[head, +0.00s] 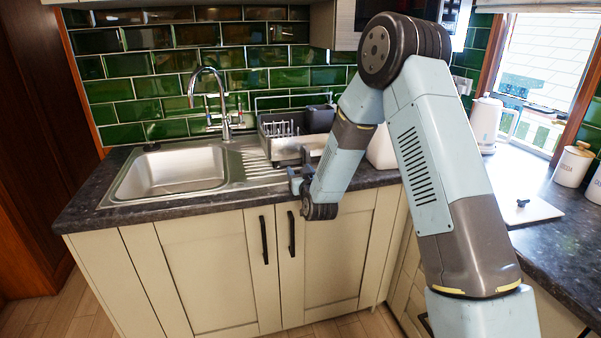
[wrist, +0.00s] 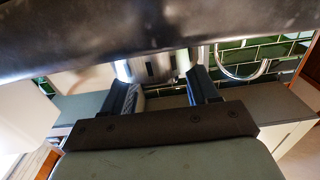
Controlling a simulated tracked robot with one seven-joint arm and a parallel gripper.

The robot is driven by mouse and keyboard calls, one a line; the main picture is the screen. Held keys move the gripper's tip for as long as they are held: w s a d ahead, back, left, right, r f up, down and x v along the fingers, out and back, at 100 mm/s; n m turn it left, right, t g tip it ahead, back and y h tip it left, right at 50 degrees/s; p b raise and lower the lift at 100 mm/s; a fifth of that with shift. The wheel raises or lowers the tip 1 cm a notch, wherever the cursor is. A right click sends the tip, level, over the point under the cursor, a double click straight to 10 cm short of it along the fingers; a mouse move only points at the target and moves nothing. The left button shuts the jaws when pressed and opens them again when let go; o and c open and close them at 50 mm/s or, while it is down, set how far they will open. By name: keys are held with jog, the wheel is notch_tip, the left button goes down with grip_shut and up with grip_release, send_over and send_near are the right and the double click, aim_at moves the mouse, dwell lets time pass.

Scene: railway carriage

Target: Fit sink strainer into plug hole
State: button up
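The steel sink (head: 172,172) is set in the dark worktop on the left in the head view. I cannot make out the plug hole in its basin. I cannot clearly identify the strainer in either view. A small dark object (head: 522,203) on a white board at the right is too small to name. My gripper (head: 297,178) is at the worktop's front edge, right of the drainer and before the dish rack. In the wrist view its two fingers (wrist: 162,90) stand apart, with a blurred shiny grey shape (wrist: 155,68) beyond them.
A tall tap (head: 222,105) rises behind the sink. A dish rack (head: 282,148) stands right of the drainer. Another small dark object (head: 151,146) is at the sink's back edge. A kettle (head: 485,122) and a white board (head: 535,211) are at the right.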

jog(key=shift+o, duration=0.9)
jog(key=shift+s+r, duration=0.1)
jog(key=shift+r, duration=0.3)
jog(key=v, duration=1.2)
jog(key=shift+r, duration=0.1)
